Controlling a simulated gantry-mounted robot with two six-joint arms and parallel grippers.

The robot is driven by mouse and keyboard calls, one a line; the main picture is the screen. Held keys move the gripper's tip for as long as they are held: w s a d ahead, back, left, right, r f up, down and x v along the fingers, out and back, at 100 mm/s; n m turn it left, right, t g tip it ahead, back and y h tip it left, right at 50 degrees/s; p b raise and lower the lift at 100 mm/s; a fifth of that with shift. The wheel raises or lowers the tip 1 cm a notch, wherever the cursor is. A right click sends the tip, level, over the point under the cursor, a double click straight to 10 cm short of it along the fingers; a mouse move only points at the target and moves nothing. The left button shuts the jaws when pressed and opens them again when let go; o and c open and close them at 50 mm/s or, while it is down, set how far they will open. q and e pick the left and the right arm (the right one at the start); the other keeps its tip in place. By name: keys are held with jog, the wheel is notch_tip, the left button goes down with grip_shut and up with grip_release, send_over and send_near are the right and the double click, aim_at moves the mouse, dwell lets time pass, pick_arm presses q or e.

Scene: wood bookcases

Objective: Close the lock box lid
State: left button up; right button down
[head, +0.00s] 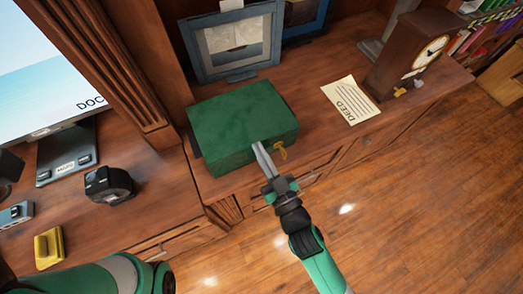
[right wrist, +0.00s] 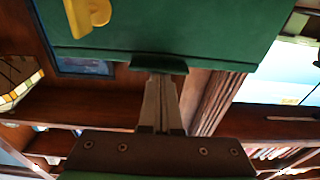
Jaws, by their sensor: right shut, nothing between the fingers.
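The green lock box (head: 240,122) sits on the wooden cabinet top. Its lid looks down on the box in the head view; I cannot tell whether it is fully shut. A yellow key-like piece (head: 281,151) is on its front, and shows large in the right wrist view (right wrist: 88,22). My right gripper (head: 260,150) is shut and empty, its fingertips at the box's front upper edge. In the right wrist view the fingertips (right wrist: 160,80) meet a small dark green tab (right wrist: 158,64) at the box's edge; contact is unclear. My left gripper is out of view.
A monitor (head: 50,50), a black tape-like object (head: 109,185) and a yellow object (head: 48,247) are left. Bare cabinet top lies between box and deed.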

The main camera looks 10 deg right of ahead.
jog(key=shift+f, duration=0.7)
notch_tip(320, 180, up, 5)
jog(key=p, duration=0.4)
jog(key=f+b+v, duration=0.2)
jog(key=b+v, duration=0.1)
jog(key=v, duration=0.6)
jog(key=shift+s+b, duration=0.25)
jog(key=shift+b, duration=0.1)
